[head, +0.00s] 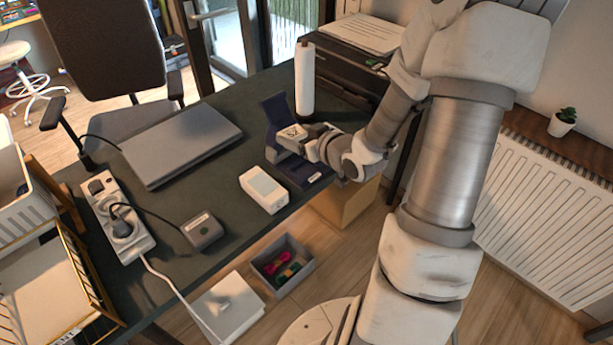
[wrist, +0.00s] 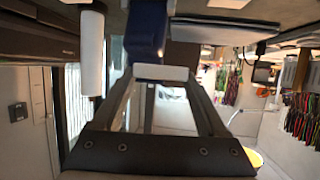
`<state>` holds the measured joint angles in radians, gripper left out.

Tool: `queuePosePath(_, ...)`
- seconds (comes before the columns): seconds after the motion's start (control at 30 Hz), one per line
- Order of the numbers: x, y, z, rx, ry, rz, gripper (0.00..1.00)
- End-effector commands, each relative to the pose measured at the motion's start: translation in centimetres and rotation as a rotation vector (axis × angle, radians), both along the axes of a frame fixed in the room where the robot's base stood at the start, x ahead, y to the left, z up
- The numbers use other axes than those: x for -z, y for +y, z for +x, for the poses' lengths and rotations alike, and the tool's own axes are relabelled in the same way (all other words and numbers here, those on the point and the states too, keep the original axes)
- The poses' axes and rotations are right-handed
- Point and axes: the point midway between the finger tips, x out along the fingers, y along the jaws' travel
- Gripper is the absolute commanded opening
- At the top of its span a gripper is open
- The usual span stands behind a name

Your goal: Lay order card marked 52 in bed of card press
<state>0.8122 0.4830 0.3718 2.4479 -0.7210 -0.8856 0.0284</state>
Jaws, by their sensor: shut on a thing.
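The card press (head: 275,112) is dark blue, near the right edge of the dark desk. Its lid stands raised and its low bed (head: 305,174) lies partly under my gripper and wrist. My gripper (head: 292,134) is over the press, close in front of the raised lid. It is shut on a small white card (wrist: 160,73), held between the fingertips in the wrist view. The number on the card is not readable. The blue press part (wrist: 148,28) shows just beyond the card in the wrist view. I cannot tell whether the card touches the press.
A white box (head: 264,189) stands left of the press bed. A white roll (head: 304,80) stands behind the press, beside a black printer (head: 345,75). A closed laptop (head: 181,143), power strip (head: 118,217) and grey cabled box (head: 202,231) occupy the desk's left.

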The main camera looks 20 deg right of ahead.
Motion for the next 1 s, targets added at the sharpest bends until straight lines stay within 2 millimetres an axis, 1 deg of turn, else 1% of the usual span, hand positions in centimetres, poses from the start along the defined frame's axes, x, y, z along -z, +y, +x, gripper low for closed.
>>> queuePosePath(0.03, 0.2, -1.2, -0.8, -0.01, -0.002, -0.005, 0.24)
queuePosePath(0.17, 0.1, -3.4, -3.1, -0.055, -0.001, -0.004, 0.24)
queuePosePath(0.3, 0.7, -5.5, -6.2, -0.097, 0.001, -0.002, 0.24)
queuePosePath(0.4, 1.2, -6.7, -8.4, -0.117, 0.001, 0.001, 0.24)
queuePosePath(0.5, 1.5, -7.4, -9.9, -0.13, 0.001, 0.002, 0.24)
queuePosePath(0.6, 1.7, -7.7, -10.6, -0.138, 0.0, 0.002, 0.24)
queuePosePath(0.67, 2.1, -7.7, -10.5, -0.142, 0.0, 0.002, 0.24)
queuePosePath(0.77, 3.1, -7.3, -9.2, -0.146, -0.001, 0.003, 0.24)
queuePosePath(1.0, 6.6, -5.7, -3.9, -0.148, -0.002, 0.005, 0.24)
